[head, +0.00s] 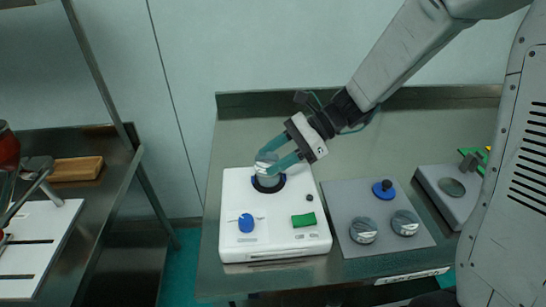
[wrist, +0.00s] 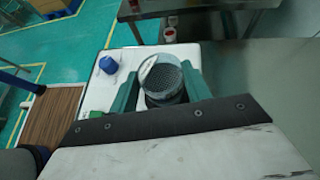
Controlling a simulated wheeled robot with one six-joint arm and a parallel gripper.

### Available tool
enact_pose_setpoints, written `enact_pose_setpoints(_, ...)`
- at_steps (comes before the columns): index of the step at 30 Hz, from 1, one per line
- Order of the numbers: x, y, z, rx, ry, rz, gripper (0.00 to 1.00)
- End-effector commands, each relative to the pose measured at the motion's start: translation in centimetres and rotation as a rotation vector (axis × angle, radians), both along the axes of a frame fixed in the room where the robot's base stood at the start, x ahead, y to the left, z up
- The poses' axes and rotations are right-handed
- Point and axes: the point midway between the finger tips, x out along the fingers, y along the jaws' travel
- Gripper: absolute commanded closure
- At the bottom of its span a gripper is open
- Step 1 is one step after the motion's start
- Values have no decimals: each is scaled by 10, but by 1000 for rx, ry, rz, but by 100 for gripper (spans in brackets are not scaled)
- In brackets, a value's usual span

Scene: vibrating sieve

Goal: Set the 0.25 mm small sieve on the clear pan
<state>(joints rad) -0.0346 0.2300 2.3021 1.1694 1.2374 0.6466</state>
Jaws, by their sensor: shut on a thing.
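My gripper (head: 272,162) is shut on a small round sieve with a metal mesh (wrist: 165,78), between teal fingers. The sieve is over the dark ring on the white shaker (head: 235,225). A pale, clear-looking cylindrical part (head: 268,181) shows just under the fingers, within the dark ring (head: 268,187); it may be the clear pan. I cannot tell whether the sieve touches it. The size marking on the sieve is not readable.
The shaker has a blue knob (head: 246,223) and a green switch (head: 304,220). A grey mat (head: 375,252) to the right holds two silver round pieces (head: 363,231) (head: 405,223) and a blue-based piece (head: 383,189). A grey scale (head: 436,182) stands further right. A shelf with a wooden block (head: 77,168) is at left.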

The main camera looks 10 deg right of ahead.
Motion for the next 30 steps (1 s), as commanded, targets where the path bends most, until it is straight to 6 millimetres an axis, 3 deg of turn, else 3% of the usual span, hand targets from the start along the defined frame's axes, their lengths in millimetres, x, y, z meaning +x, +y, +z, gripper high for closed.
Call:
enact_pose_setpoints(12, -1, 2, -11, 0, 1, 3, 75)
enact_pose_setpoints(13, -1, 2, -10, 0, 0, 4, 44)
enact_pose_setpoints(15, -1, 2, -10, 0, 0, 4, 30)
enact_pose_setpoints(25, -1, 2, -6, 0, -2, 3, 30)
enact_pose_setpoints(30, 4, -20, 5, 0, -4, -1, 30)
